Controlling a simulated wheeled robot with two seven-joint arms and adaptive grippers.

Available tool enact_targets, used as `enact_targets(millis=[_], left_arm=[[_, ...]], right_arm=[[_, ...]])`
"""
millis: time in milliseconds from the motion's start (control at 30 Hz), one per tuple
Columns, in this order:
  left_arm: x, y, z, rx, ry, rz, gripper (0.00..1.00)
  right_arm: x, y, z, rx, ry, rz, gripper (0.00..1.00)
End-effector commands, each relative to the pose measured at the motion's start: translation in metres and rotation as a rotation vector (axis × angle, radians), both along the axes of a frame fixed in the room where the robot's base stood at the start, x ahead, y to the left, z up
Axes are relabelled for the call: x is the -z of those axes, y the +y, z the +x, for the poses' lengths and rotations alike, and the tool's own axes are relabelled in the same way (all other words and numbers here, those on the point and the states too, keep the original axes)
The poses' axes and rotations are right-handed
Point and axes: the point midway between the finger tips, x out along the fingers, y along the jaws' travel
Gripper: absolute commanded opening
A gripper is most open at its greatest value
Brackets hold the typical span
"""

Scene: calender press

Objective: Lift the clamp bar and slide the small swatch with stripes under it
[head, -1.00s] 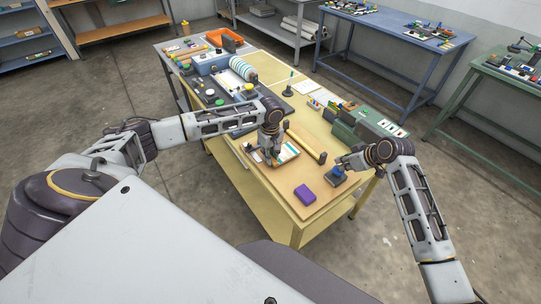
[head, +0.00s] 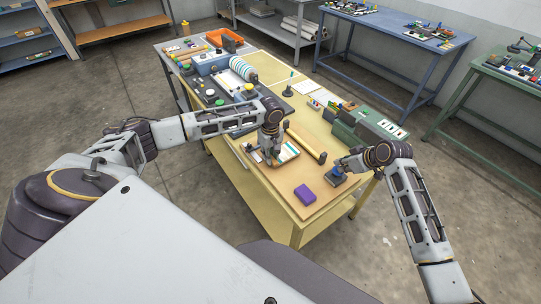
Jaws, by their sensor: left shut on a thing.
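My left gripper (head: 272,159) is low over the near part of the yellow table, at the left edge of a pale card with coloured stripes (head: 289,152), likely the small swatch. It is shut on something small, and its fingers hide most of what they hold. A yellow bar with dark ends (head: 306,142) lies just right of the card; I cannot tell whether this is the clamp bar. My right gripper (head: 343,166) is at a small dark block with a blue top (head: 337,179), near the table's right edge. Its fingers are too small to read.
A purple block (head: 305,193) lies near the table's front corner. A green box (head: 350,128) stands along the right edge. Bare board shows around the purple block.

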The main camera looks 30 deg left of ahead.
Motion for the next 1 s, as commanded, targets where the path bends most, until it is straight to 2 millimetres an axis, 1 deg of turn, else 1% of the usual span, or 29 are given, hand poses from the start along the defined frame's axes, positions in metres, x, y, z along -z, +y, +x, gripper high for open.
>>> enact_targets(millis=[33,700,1000], left_arm=[[0.000,0.000,0.000,0.000,0.000,0.000,0.00],[0.000,0.000,0.000,0.000,0.000,0.000,0.00],[0.000,0.000,0.000,0.000,0.000,0.000,0.00]], right_arm=[[0.004,-0.001,-0.001,0.000,0.005,-0.003,0.00],[0.020,-0.001,-0.002,-0.001,0.008,-0.005,0.00],[0.021,-0.001,-0.003,-0.001,0.008,-0.005,0.00]])
